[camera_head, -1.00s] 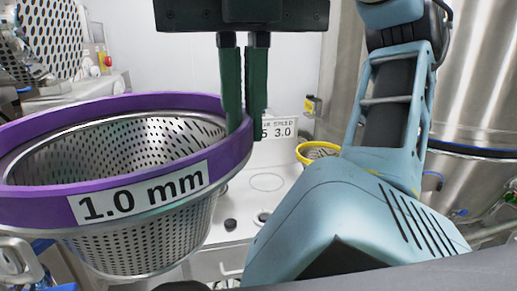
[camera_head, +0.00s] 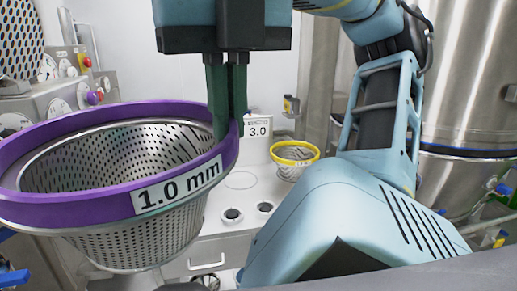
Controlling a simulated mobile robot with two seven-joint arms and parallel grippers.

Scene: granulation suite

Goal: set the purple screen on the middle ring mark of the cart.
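The purple screen (camera_head: 100,208) is a perforated metal basket with a purple rim and a "1.0 mm" label, large at the left. My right gripper (camera_head: 228,135) is shut on the right side of its rim, fingers pointing down, and holds it up in the air. The white cart top (camera_head: 268,187) lies beyond and below. A faint ring mark (camera_head: 240,180) shows bare on it, just right of the screen. A yellow-rimmed screen (camera_head: 295,152) stands on the cart to the right of that ring. The purple screen hides the cart's left part. My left gripper is not in view.
Two dark round fittings (camera_head: 232,215) (camera_head: 265,207) are at the cart's front. A control panel with knobs (camera_head: 70,92) is at left; a steel vessel (camera_head: 468,80) is at right.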

